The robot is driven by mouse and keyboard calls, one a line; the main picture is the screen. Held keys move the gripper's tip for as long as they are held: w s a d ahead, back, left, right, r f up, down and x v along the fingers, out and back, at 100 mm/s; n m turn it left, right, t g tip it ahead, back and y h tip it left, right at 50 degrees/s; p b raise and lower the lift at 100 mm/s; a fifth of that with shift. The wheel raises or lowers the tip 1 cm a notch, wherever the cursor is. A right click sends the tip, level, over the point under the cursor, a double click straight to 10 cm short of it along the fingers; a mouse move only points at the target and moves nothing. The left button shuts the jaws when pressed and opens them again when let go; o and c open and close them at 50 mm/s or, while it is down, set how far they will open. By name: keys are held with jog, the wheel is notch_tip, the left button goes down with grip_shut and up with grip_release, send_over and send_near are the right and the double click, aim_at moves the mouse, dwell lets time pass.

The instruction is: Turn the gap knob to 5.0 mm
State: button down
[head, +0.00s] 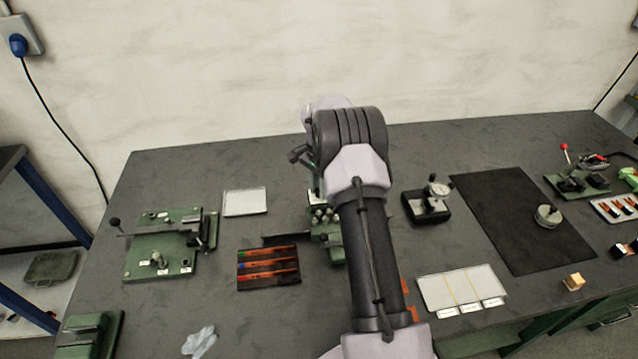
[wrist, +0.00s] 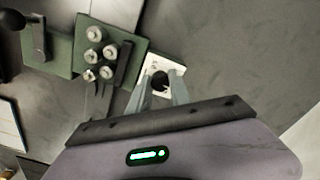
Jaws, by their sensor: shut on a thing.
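In the wrist view, my gripper (wrist: 160,97) is shut on a small dark round knob (wrist: 159,80). The knob sits on a white plate (wrist: 172,69) at the edge of a green device. The device body (wrist: 120,44) carries several pale round rollers (wrist: 94,34). In the head view, my arm covers the knob and gripper, and only part of the device with its rollers (head: 322,214) shows to the left of the arm. I cannot read any scale or number on the plate.
Left on the bench stand a green lever fixture (head: 135,258), a white sheet (head: 245,202) and a dark tray with orange-handled tools (head: 283,281). Right of my arm are a dial gauge (head: 432,206), white labelled cards (head: 440,293) and a black mat (head: 500,232).

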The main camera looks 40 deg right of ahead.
jog(key=n+p, duration=0.1)
jog(key=n, duration=0.2)
jog(key=shift+r+n+p, duration=0.15)
jog(key=shift+n+p, duration=0.2)
jog(key=shift+n, duration=0.05)
jog(key=n+p, duration=0.1)
jog(key=n, duration=0.2)
jog(key=shift+n, duration=0.3)
jog(key=n+p, duration=0.1)
jog(key=n, duration=0.2)
jog(key=shift+d+n, duration=0.1)
jog(key=shift+n, duration=0.2)
jog(key=n+p, duration=0.1)
jog(key=n, duration=0.2)
jog(key=shift+n, duration=0.3)
jog(key=n+p, duration=0.1)
jog(key=n, duration=0.5)
jog(key=shift+p, duration=0.3)
jog(key=n, duration=0.6)
jog(key=shift+d+p, duration=0.1)
jog(key=shift+p, duration=0.3)
jog(key=shift+n, duration=0.3)
jog(key=c, duration=1.2)
grip_release()
